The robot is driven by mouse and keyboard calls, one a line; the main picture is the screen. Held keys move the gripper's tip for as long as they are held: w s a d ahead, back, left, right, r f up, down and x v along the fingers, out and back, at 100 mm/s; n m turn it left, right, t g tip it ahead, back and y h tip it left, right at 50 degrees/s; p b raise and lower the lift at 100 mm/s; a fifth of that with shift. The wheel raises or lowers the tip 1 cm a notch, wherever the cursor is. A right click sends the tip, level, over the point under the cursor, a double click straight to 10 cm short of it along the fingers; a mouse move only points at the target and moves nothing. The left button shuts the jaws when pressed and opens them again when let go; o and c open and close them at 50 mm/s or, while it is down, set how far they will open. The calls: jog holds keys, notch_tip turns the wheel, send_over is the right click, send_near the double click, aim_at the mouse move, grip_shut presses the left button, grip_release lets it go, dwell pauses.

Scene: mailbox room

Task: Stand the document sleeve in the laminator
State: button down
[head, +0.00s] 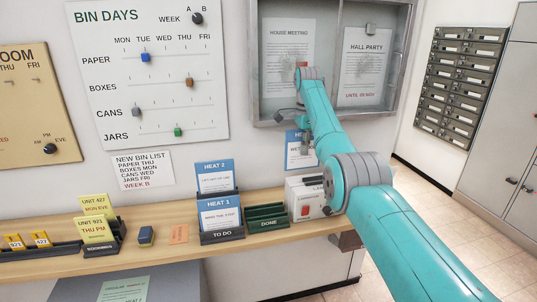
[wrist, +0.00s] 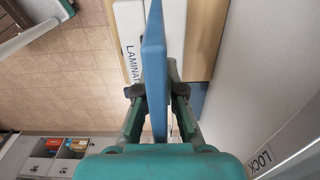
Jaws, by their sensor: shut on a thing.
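A blue-topped document sleeve (head: 294,150) is upright in the head view, partly behind my arm. In the wrist view the sleeve (wrist: 155,65) is seen edge-on between my fingers. My gripper (wrist: 158,92) is shut on it, and in the head view my gripper (head: 306,124) is largely hidden by my arm. The white laminator (head: 306,203) stands on the shelf below the sleeve, its right part hidden by my arm. In the wrist view the laminator (wrist: 128,38) shows on both sides of the sleeve.
Left of the laminator, the green DONE rack (head: 267,218) looks empty. The dark TO DO rack (head: 222,238) holds blue sleeves HEAT 1 (head: 221,216) and HEAT 2 (head: 215,178). A notice case (head: 255,85) is on the wall behind. The wooden shelf (head: 180,254) ends right of the laminator.

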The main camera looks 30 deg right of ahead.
jog(key=s+d, duration=0.4)
jog(key=d, duration=0.3)
notch_tip(320, 180, down, 13)
dwell(1.5)
jog(key=shift+s+d, duration=0.1)
jog(key=c, duration=1.3)
grip_release()
jog(key=shift+o, duration=0.4)
jog(key=shift+d+f, duration=0.1)
jog(key=shift+f, duration=0.05)
notch_tip(320, 180, up, 13)
